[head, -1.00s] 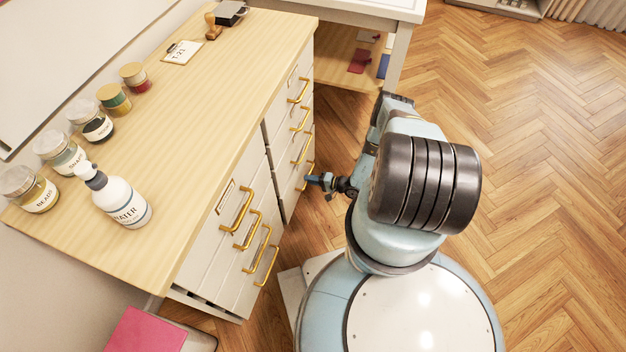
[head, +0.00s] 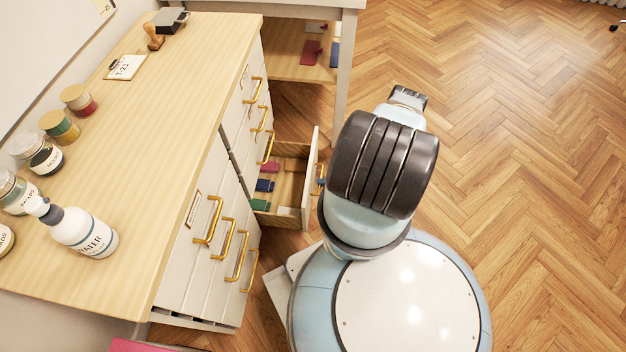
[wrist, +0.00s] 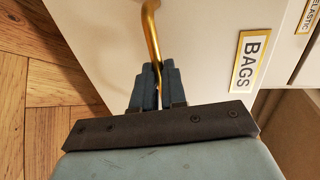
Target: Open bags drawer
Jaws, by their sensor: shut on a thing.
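The bags drawer (head: 309,178) is the bottom drawer of the far white drawer column. It stands pulled well out, and its open top shows pink, blue and green folded items inside. In the wrist view its white front carries a label reading BAGS (wrist: 251,62). A brass handle (wrist: 151,28) runs down between my fingers. My gripper (wrist: 154,82) is shut on this handle. In the head view my arm hides most of the gripper, and only a bit of blue shows beside the drawer front.
The other drawers with brass handles (head: 229,246) are shut. The wooden cabinet top (head: 180,110) holds jars, a water bottle (head: 84,233), a tag card and a stamp. A table with a lower shelf (head: 290,65) stands behind. Wooden floor to the right is clear.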

